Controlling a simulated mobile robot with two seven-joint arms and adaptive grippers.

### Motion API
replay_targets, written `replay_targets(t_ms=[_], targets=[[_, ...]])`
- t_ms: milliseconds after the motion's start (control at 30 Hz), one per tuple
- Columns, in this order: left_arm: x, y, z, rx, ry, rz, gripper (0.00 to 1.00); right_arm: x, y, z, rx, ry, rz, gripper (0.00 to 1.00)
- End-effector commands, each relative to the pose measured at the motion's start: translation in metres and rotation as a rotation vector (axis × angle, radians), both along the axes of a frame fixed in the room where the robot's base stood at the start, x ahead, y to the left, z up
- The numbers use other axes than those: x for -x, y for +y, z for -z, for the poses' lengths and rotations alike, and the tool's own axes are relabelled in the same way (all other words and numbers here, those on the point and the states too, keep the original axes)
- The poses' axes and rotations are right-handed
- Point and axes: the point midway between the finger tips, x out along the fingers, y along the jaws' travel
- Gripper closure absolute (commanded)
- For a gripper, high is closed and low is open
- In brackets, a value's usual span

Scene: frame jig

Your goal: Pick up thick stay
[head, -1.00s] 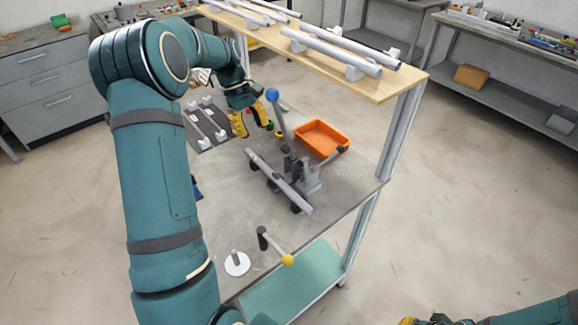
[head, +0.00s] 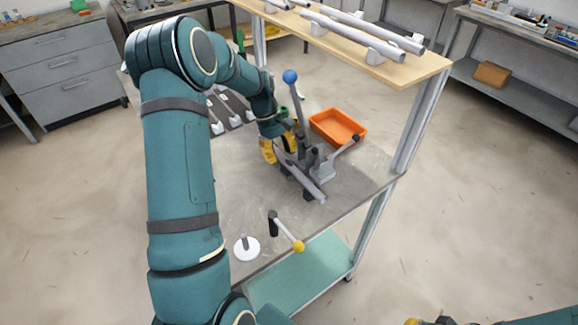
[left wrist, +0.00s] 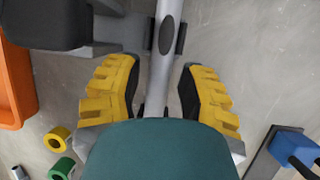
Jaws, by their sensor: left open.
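A grey tube (head: 312,188) with a dark oval mark lies in the clamp jig (head: 324,168) on the table. It also shows in the left wrist view (left wrist: 163,65). Thinner pale rods in white holders lie on a dark mat (head: 234,119) at the table's left. No label shows which piece is the thick stay. My left gripper (head: 280,150) is open over the jig. In the left wrist view its yellow fingers (left wrist: 158,95) stand on both sides of the tube, with gaps visible. My right gripper (head: 414,322) barely shows at the bottom edge; its fingertips are hidden.
A lever with a blue knob (head: 290,76) rises beside my left gripper. An orange tray (head: 338,127) lies behind the jig. A wooden shelf (head: 440,66) with tubes overhangs the back.

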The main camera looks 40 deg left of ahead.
Motion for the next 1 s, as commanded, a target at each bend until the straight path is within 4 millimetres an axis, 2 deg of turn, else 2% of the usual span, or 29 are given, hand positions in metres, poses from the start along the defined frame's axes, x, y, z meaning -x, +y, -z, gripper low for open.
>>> replay_targets(t_ms=[100, 333, 367, 400, 467, 500, 1000], targets=[[0.0005, -0.0035, 0.0089, 0.000, 0.000, 0.000, 0.61, 0.0007, 0.0001, 0.0020, 0.000, 0.002, -0.001, 1.00], [0.0004, -0.0040, 0.0096, 0.000, 0.000, 0.000, 0.61, 0.0009, 0.0002, 0.0016, 0.000, 0.002, -0.002, 1.00], [0.0004, -0.0040, 0.0095, 0.000, 0.000, 0.000, 0.58, 0.0009, 0.0002, 0.0016, 0.000, 0.002, -0.002, 1.00], [0.0004, -0.0040, 0.0095, -0.001, 0.000, 0.000, 0.72, 0.0009, 0.0002, 0.0016, 0.000, 0.002, -0.002, 1.00], [0.0003, -0.0040, 0.0094, 0.000, 0.000, 0.000, 0.93, 0.0009, 0.0002, 0.0016, 0.000, 0.002, -0.002, 1.00], [0.0003, -0.0040, 0.0094, -0.001, 0.000, 0.000, 1.00, 0.0009, 0.0002, 0.0016, 0.000, 0.002, -0.002, 1.00], [0.0007, -0.0044, 0.0090, 0.001, 0.001, 0.000, 1.00, 0.0007, 0.0001, 0.0014, 0.000, 0.002, -0.001, 1.00]])
